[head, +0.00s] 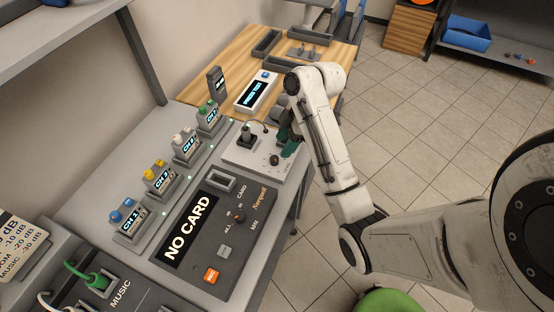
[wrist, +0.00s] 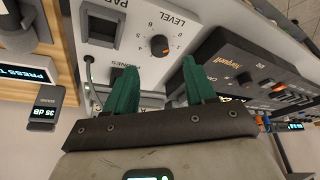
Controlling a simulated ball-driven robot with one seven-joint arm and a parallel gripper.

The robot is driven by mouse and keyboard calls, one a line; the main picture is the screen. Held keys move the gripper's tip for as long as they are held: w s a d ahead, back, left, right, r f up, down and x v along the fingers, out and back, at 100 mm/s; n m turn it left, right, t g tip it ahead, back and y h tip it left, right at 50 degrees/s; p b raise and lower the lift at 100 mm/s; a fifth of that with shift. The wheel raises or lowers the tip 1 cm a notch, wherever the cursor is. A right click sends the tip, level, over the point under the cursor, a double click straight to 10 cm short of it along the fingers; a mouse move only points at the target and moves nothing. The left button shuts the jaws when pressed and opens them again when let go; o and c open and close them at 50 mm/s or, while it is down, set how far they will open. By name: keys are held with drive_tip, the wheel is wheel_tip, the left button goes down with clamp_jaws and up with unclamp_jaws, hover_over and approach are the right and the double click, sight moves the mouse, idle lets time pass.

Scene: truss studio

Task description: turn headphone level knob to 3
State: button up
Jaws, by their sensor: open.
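The headphone level knob (wrist: 159,45) is a small dark knob with an orange mark, on a white panel marked LEVEL with a ring of digits. The digit its mark points at is too small to tell. In the head view the dark knob (head: 274,159) stands on the white box (head: 240,157). My gripper (wrist: 158,64) has two green fingers, spread apart with nothing between them. The knob lies just beyond the gap between the fingertips, apart from both. In the head view my gripper (head: 289,147) is just right of the knob, partly hidden by my arm.
A dark recorder (head: 207,238) reading NO CARD lies in front. Several channel packs (head: 159,181) stand in a row on the left. A white display unit (head: 256,93) is behind.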

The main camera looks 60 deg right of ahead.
sight(275, 158)
drive_tip(key=b+x, duration=0.3)
drive_tip(key=x, duration=0.1)
drive_tip(key=shift+f, duration=0.15)
drive_tip(key=shift+x, duration=1)
clamp_jaws()
drive_tip(key=shift+p, duration=0.3)
